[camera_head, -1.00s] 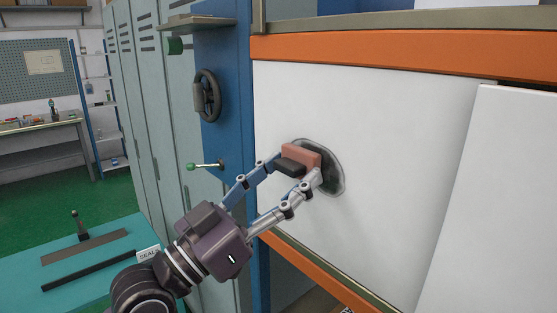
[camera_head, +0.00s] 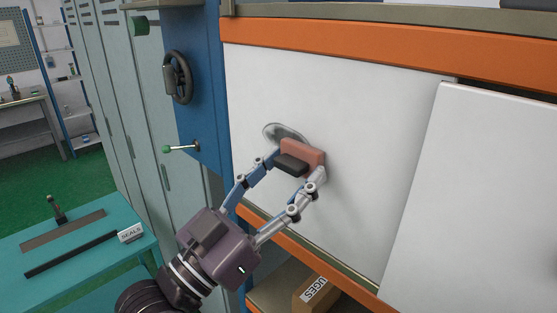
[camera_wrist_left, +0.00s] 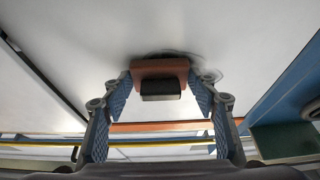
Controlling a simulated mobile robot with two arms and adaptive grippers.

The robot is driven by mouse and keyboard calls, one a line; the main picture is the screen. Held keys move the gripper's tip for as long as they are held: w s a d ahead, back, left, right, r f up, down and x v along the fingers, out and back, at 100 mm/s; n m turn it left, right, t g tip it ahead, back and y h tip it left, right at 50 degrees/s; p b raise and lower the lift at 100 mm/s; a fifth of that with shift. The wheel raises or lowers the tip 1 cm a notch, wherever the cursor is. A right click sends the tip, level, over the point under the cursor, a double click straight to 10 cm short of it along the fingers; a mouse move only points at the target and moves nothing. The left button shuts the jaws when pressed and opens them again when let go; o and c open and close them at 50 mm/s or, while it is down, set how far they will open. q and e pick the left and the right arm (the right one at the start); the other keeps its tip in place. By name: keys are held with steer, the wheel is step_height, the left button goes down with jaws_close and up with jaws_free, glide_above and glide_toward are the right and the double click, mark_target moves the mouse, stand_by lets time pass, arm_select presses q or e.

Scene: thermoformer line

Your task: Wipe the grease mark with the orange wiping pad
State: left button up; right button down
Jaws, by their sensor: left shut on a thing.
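The orange wiping pad (camera_head: 309,152) has a dark handle block and is held between the fingers of my left gripper (camera_head: 291,172). Its face is against the white panel (camera_head: 375,130), or very close to it. The grease mark (camera_head: 284,132) is a grey smear with a darker rim, showing above and left of the pad; the pad hides part of it. In the left wrist view the pad (camera_wrist_left: 160,68) sits between both fingertips, with dark smear traces (camera_wrist_left: 205,75) around its far edge. My right gripper is not in view.
An orange rail (camera_head: 400,55) runs above the panel and another runs below it. A second white panel (camera_head: 480,190) overlaps at the right. A blue post (camera_head: 203,100) with a handwheel (camera_head: 178,77) and a green-knobbed lever (camera_head: 180,148) stands left. A teal table (camera_head: 85,275) is lower left.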

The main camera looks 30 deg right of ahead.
arm_select(q)
steer(key=shift+s+d+r+p, duration=0.1)
steer(key=shift+s+d+p, duration=0.15)
steer(key=shift+s, duration=0.4)
steer(key=shift+s+d+p, duration=0.15)
steer(key=shift+s+p, duration=0.1)
steer(key=shift+s, duration=0.35)
